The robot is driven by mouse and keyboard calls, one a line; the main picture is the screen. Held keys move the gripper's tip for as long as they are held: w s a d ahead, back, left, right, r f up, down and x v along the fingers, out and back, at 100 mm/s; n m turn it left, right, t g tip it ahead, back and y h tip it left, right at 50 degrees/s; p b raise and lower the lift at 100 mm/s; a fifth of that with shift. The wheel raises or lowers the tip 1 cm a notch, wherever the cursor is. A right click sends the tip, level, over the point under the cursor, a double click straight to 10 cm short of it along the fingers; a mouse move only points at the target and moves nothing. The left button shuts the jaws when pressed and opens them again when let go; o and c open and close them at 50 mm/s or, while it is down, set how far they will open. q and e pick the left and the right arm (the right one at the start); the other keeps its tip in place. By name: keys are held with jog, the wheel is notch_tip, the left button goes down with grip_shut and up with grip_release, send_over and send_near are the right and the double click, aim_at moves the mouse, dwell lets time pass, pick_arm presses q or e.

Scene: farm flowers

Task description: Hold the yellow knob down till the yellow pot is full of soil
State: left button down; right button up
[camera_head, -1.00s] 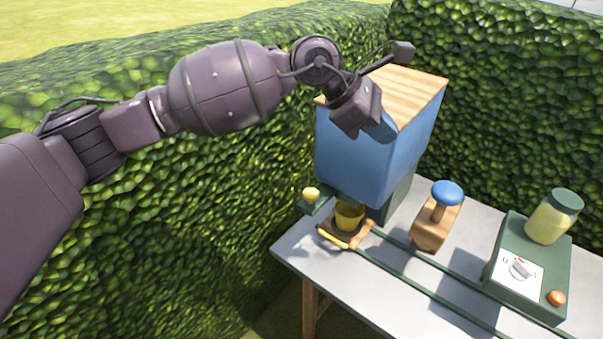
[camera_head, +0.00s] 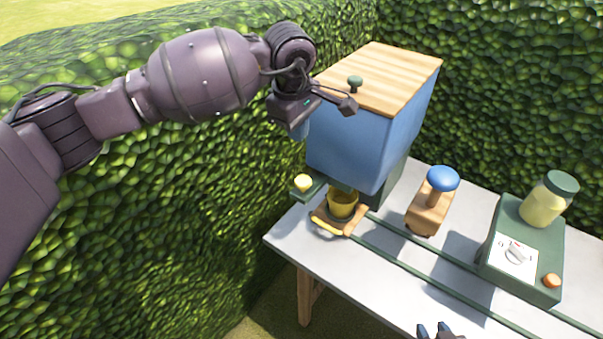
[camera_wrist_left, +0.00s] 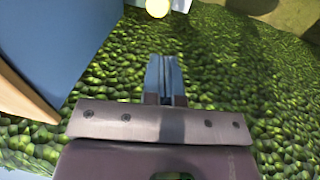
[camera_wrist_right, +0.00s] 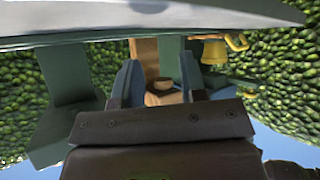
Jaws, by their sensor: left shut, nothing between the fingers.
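The yellow knob (camera_head: 303,183) sits on a green arm at the left of the blue hopper. The yellow pot (camera_head: 342,204) stands upright on a wooden carrier under the hopper; how much soil is inside cannot be told. My left gripper (camera_head: 300,131) is shut and empty, above the knob and beside the hopper's left side. In the left wrist view its closed fingers (camera_wrist_left: 166,75) point toward the knob (camera_wrist_left: 157,8), apart from it. My right gripper (camera_head: 436,331) is open and empty at the table's front edge; the right wrist view, upside down, shows the pot (camera_wrist_right: 213,52).
The blue hopper (camera_head: 350,150) has a wooden lid with a green knob. A wooden stamp with a blue handle (camera_head: 442,180) and a green box (camera_head: 525,270) with a dial and jar stand along the rails on the grey table (camera_head: 325,262). A hedge closes in the left and back.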

aim_at(302, 181)
pick_arm(q)
jog(key=shift+f, duration=0.1)
